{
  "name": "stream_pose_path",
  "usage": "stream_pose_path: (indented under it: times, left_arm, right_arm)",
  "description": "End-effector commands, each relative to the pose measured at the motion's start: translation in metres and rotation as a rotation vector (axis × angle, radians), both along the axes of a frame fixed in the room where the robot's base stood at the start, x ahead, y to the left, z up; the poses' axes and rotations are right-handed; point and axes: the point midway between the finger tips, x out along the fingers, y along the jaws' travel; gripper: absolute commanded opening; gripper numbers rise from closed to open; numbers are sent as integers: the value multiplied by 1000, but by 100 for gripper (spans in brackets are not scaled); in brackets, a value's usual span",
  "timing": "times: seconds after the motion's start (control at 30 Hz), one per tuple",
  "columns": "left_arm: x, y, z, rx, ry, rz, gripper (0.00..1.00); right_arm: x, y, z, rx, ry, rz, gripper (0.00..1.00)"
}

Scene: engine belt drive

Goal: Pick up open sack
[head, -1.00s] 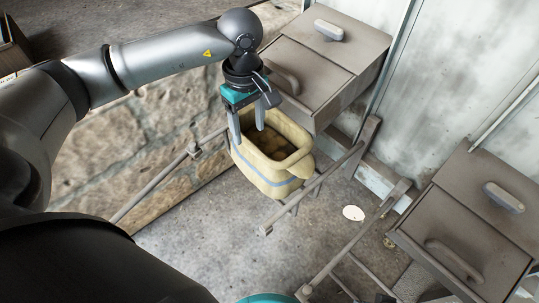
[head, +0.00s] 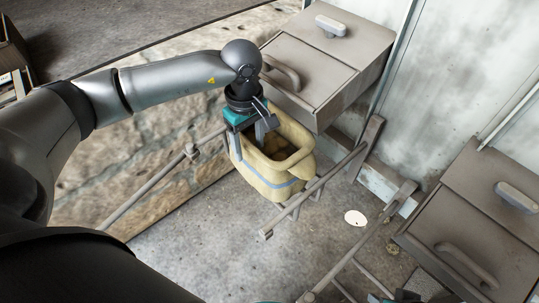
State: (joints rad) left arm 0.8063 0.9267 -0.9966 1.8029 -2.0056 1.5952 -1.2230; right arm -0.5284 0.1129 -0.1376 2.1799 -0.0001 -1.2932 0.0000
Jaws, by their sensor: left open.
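The open sack (head: 262,180) is yellowish, with a blue-grey stripe and a wide open top. It stands upright among grey rails, with brownish contents in shadow inside. My left gripper (head: 249,148) points down at the sack's far left rim, its fingers apart. One finger is at the outer left side and the other is over the opening. The fingertips are partly hidden, and I cannot tell whether they touch the sack. Only small teal and dark parts, possibly my right gripper, show at the bottom edge.
A grey metal chute box with handles (head: 325,60) stands close behind the sack. A similar box (head: 470,225) is at the right. Rails (head: 320,190) run beside the sack. A pale round disc (head: 355,218) lies on the floor. A stone wall (head: 140,150) is at left.

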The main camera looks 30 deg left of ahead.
Motion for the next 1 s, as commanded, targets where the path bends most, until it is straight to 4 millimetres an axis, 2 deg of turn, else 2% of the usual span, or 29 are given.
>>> stream_pose_path:
  times: [0.17, 0.73, 1.0]
  left_arm:
    - [0, 0, 0, 0, 0, 0, 64]
    - [0, 0, 1, 0, 0, 0, 0]
    - [0, 0, 0, 0, 1, 0, 0]
  right_arm:
    - [0, 0, 0, 0, 0, 0, 50]
    - [0, 0, 0, 0, 0, 0, 50]
    - [0, 0, 0, 0, 0, 0, 50]
